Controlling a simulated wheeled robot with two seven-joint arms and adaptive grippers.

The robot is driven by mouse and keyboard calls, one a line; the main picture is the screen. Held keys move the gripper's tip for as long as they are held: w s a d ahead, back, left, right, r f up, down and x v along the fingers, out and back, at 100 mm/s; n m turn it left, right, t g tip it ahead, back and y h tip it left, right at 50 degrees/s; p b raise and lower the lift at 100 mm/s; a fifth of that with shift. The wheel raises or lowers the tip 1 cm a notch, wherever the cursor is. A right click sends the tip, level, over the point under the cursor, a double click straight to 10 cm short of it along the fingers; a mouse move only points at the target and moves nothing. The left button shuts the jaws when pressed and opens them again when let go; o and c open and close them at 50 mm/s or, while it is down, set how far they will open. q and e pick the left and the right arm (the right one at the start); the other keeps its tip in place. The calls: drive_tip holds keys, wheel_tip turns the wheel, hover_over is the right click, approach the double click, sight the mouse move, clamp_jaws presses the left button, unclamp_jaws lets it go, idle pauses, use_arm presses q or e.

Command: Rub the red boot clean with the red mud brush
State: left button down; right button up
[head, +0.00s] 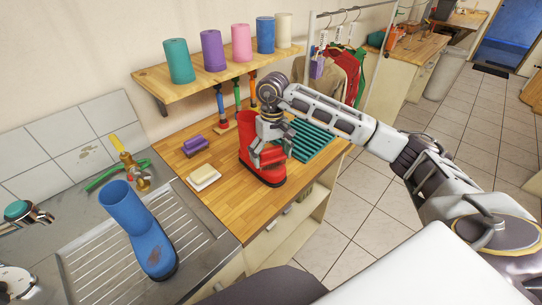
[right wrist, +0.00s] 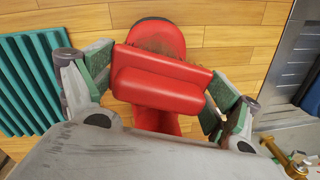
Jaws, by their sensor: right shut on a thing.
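The red boot (head: 248,146) stands upright on the wooden counter. Its toe (right wrist: 157,28) shows in the right wrist view with a dull brownish patch on top. My right gripper (head: 270,150) is right over the boot. In the right wrist view, its fingers (right wrist: 155,88) are shut on a red block, the red mud brush (right wrist: 158,88), held across and above the boot. Whether the brush touches the boot I cannot tell. In the head view the gripper largely hides the brush.
A blue boot (head: 143,232) stands on the metal sink drainer. A purple brush (head: 193,146) and a pale soap-like block (head: 203,175) lie left of the red boot. A green ribbed mat (head: 308,140) lies to its right. A shelf (head: 163,82) with several coloured cylinders hangs above.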

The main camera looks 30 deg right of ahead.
drive_tip(key=shift+s+f, duration=0.1)
drive_tip(key=shift+s, duration=0.05)
drive_tip(key=shift+s+d, duration=0.2)
drive_tip(key=shift+s, duration=0.3)
drive_tip(key=shift+s+d, duration=0.15)
drive_tip(key=shift+s, duration=0.3)
drive_tip(key=shift+w+b, duration=0.15)
drive_tip(key=shift+b, duration=0.15)
drive_tip(key=shift+w+a+b, duration=0.2)
drive_tip(key=shift+w, duration=0.3)
drive_tip(key=shift+w+a+b, duration=0.15)
drive_tip(key=shift+w, duration=0.3)
drive_tip(key=shift+s, duration=0.1)
drive_tip(key=shift+s+d, duration=0.1)
drive_tip(key=shift+s, duration=0.15)
drive_tip(key=shift+s+d+b, duration=0.25)
drive_tip(key=shift+s+b, duration=0.05)
drive_tip(key=shift+s, duration=0.45)
